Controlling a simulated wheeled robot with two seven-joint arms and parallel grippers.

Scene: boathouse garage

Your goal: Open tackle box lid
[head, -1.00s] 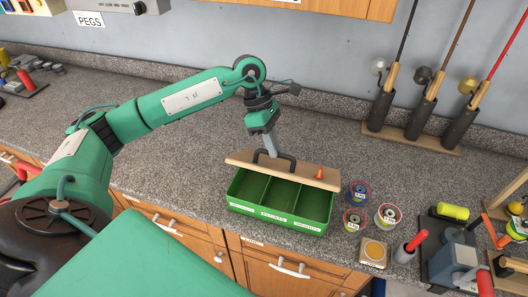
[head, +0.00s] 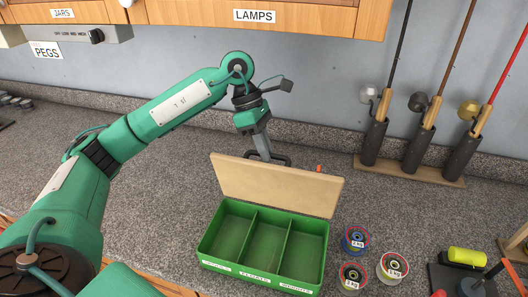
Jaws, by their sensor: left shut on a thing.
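The green tackle box (head: 262,278) stands on the counter, with three empty compartments in view. Its wooden lid (head: 275,186) stands steeply raised along the box's back edge, its plain inner face towards me. My left gripper (head: 263,155) is behind the lid's top edge, shut on the dark lid handle (head: 281,158), which is partly hidden by the lid. The right gripper is not in view.
Several spools, one of them blue and red (head: 355,240), sit close to the box's right side. A rack of fishing rods (head: 410,170) stands at the back right by the wall. Cabinets (head: 270,15) hang above. The counter left of the box is clear.

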